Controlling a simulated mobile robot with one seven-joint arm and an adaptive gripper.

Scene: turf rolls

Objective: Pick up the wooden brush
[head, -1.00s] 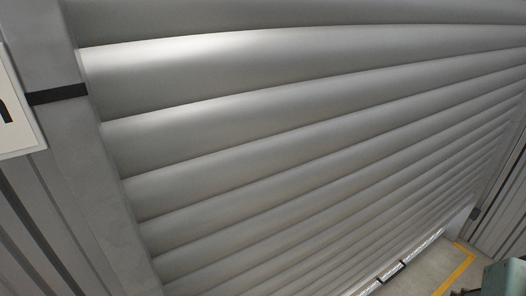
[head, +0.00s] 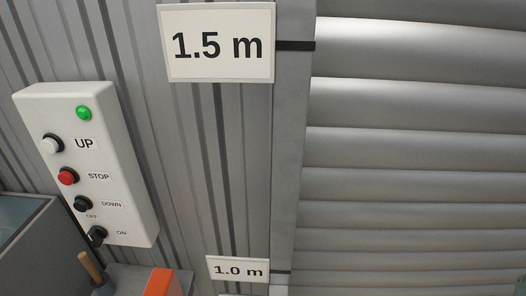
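A light wooden handle (head: 90,268) shows at the bottom left of the head view, tilted, below the control box. It may belong to the wooden brush. Its lower end meets something dark, and I cannot tell whether bristles are there. My gripper is not in view.
A white control box (head: 95,165) with several buttons and a lit green lamp is on the corrugated wall. A grey bin-like object (head: 38,238) is at the lower left edge. An orange object (head: 161,284) is near the handle. A ribbed roller door (head: 420,130) fills the right.

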